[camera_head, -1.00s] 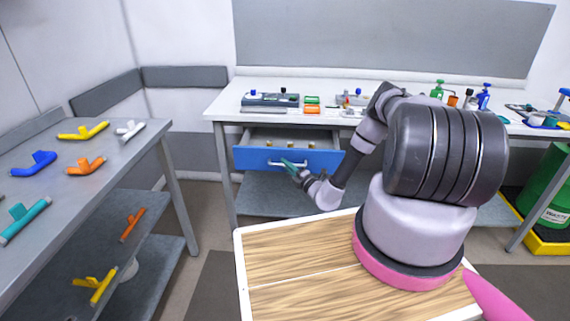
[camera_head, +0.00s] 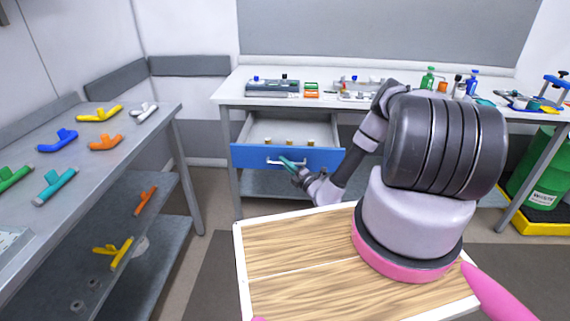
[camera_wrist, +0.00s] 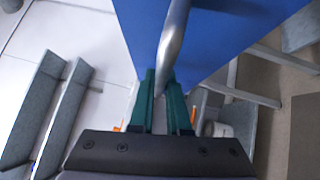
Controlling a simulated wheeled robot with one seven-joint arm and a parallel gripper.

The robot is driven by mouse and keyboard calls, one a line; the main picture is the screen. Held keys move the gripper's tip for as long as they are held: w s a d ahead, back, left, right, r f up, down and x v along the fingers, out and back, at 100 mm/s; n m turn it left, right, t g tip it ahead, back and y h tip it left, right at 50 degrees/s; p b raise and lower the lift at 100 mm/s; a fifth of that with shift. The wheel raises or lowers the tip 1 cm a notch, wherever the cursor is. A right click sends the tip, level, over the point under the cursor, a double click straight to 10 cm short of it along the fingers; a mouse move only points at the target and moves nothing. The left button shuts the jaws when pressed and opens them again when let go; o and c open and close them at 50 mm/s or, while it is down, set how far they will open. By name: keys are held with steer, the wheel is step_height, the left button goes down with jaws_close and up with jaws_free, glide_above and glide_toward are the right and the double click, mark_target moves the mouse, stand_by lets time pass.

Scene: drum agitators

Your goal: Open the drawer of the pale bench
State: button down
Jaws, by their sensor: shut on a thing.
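The pale bench (camera_head: 350,103) stands at the back, with a white top and grey legs. Its drawer (camera_head: 252,156) has a blue front and is pulled well out, showing a grey inside with several small brass-coloured pieces in it. My gripper (camera_head: 286,162) is at the drawer front and shut on the metal bar handle (camera_head: 273,161). In the wrist view the handle (camera_wrist: 174,40) runs down between the green fingers of my gripper (camera_wrist: 162,98), with the blue drawer front (camera_wrist: 215,35) beside it. The fingers hide part of the handle.
A grey table (camera_head: 122,141) at left holds several coloured pipe-like pieces, with lower shelves bearing more. The bench top carries bottles, trays and tools. A green drum (camera_head: 545,175) stands in a yellow tray at right. Floor shows between the left table and my base.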

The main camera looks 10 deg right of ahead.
steer(key=c, duration=0.9)
jaws_free()
steer(key=v, duration=1)
steer(key=shift+s+d+f, duration=0.1)
steer(key=shift+s+d, duration=0.15)
steer(key=shift+s, duration=0.1)
